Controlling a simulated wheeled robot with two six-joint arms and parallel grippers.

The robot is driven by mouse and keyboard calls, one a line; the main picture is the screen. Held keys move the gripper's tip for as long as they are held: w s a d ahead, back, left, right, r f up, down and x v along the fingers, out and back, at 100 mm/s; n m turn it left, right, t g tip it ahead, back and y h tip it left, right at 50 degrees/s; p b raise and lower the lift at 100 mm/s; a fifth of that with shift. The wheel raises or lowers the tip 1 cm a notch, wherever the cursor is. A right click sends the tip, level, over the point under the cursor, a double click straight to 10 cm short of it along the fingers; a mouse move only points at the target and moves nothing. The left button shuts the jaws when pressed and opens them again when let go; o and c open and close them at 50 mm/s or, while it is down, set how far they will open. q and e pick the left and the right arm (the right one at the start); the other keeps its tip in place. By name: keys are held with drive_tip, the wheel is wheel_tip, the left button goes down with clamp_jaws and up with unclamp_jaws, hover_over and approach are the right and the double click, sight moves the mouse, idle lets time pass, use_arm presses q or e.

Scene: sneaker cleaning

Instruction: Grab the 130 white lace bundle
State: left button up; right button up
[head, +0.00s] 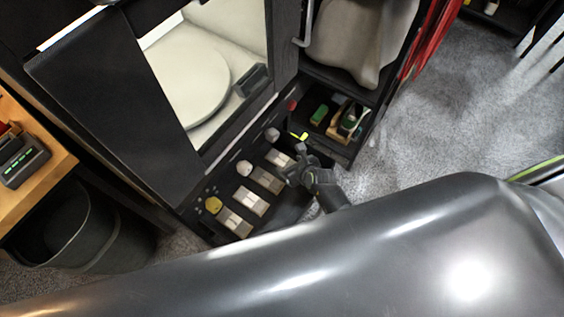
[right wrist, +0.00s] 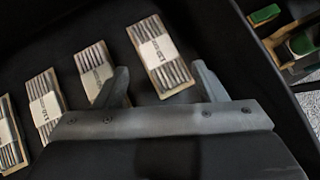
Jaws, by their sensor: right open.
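Several flat lace bundles lie in a row on a dark drawer or tray floor, each wrapped in a pale paper band. In the right wrist view the rightmost bundle (right wrist: 161,56) lies between and just beyond my right gripper's fingertips (right wrist: 160,80); its band carries small dark print that I cannot read surely. Another bundle (right wrist: 92,67) is partly hidden by the left finger. Two more, a bundle (right wrist: 45,104) and an edge-cut bundle (right wrist: 9,138), lie further left. In the head view my right gripper (head: 298,168) is open over the row's right end. My left gripper is out of view.
A compartment (head: 335,118) with green-topped brushes or blocks stands beyond the row. A dark bin (head: 85,235) stands at left. Grey carpet (head: 440,110) is open at right.

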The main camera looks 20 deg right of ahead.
sight(282, 160)
drive_tip(key=shift+w+a+f, duration=0.1)
drive_tip(key=shift+w+f, duration=0.2)
drive_tip(key=shift+w, duration=0.05)
drive_tip(key=b+x, duration=0.2)
drive_tip(key=x, duration=0.2)
drive_tip(key=shift+w+a+b, duration=0.2)
drive_tip(key=shift+w+b, duration=0.1)
drive_tip(key=shift+b, duration=0.05)
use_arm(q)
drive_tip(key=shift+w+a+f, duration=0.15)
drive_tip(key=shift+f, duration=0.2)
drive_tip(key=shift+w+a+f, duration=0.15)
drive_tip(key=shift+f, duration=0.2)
use_arm(e)
drive_tip(key=c, duration=0.7)
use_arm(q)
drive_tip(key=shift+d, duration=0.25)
use_arm(e)
drive_tip(key=shift+c, duration=0.3)
